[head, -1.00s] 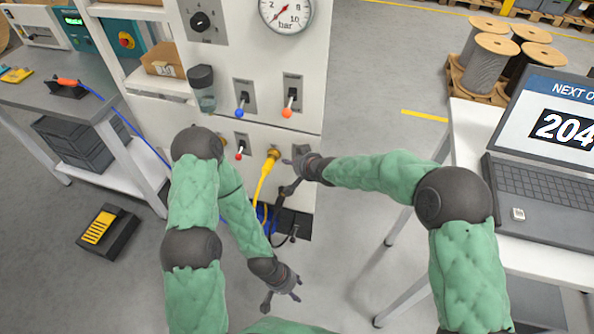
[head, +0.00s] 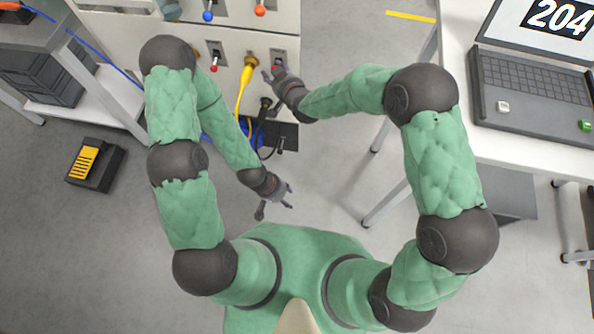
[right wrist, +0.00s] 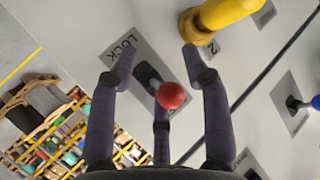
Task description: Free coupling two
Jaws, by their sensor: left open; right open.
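The yellow coupling (head: 251,64) with its yellow hose is on the white panel; in the right wrist view its yellow body (right wrist: 225,10) is beside a plate marked 2. To its right is a LOCK plate (right wrist: 120,55) with a black lever ending in a red knob (right wrist: 171,95). My right gripper (head: 268,77) is open in front of this lever. In the right wrist view its fingers (right wrist: 160,72) spread around the knob; contact cannot be told. My left gripper (head: 286,197) is open and empty, low in front of the panel, over the floor.
A red-knobbed lever (head: 214,66) is left of the yellow coupling. Blue (head: 208,15) and orange (head: 260,10) levers are above. A black ledge (head: 284,137) with dark and blue hoses is below. A table with a laptop (head: 530,100) stands right, a workbench left.

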